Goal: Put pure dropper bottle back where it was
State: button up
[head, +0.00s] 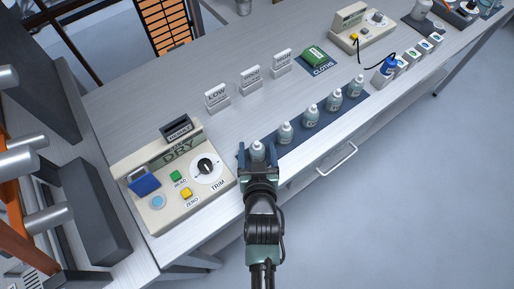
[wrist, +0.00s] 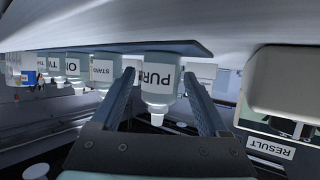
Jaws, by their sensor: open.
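The pure dropper bottle (head: 257,149) stands at the near left end of the dark blue mat (head: 312,128) in the head view. In the wrist view, which is upside down, the bottle (wrist: 158,82) shows its PURE label and white tip. My gripper (head: 257,158) is open, with one finger on each side of the bottle; in the wrist view the fingers (wrist: 160,90) appear slightly apart from it. The bottle looks upright and on the mat. The mat under it is partly hidden by my gripper.
Several similar bottles (head: 285,132) stand in a row on the mat. A beige meter reading DRY (head: 186,170) stands close left of my gripper. LOW (head: 217,97) and other signs stand behind. A drawer handle (head: 337,160) juts from the bench front.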

jog(key=shift+r, duration=0.15)
jog(key=shift+s+r, duration=0.1)
jog(key=shift+s, duration=0.05)
jog(key=v, duration=1.1)
jog(key=shift+s+d+r, duration=0.1)
jog(key=shift+s+r, duration=0.1)
jog(key=shift+s, duration=0.1)
jog(key=w+r+t, duration=0.2)
jog(key=w+r, duration=0.2)
jog(key=r, duration=0.5)
jog(key=w+a+r+t, duration=0.1)
jog(key=w+r+t, duration=0.1)
jog(key=w+r, duration=0.5)
jog(key=w+r+t, duration=0.2)
jog(key=r, duration=0.9)
jog(key=s+r+t, duration=0.2)
jog(key=s+r, duration=0.1)
jog(key=r, duration=0.8)
jog(key=s+r+t, duration=0.3)
jog(key=r, duration=0.8)
jog(key=s+r+t, duration=0.2)
jog(key=s+r, duration=0.1)
jog(key=r, duration=0.8)
jog(key=shift+s+d+t, duration=0.15)
jog(key=shift+d+t, duration=0.05)
jog(key=shift+t, duration=0.2)
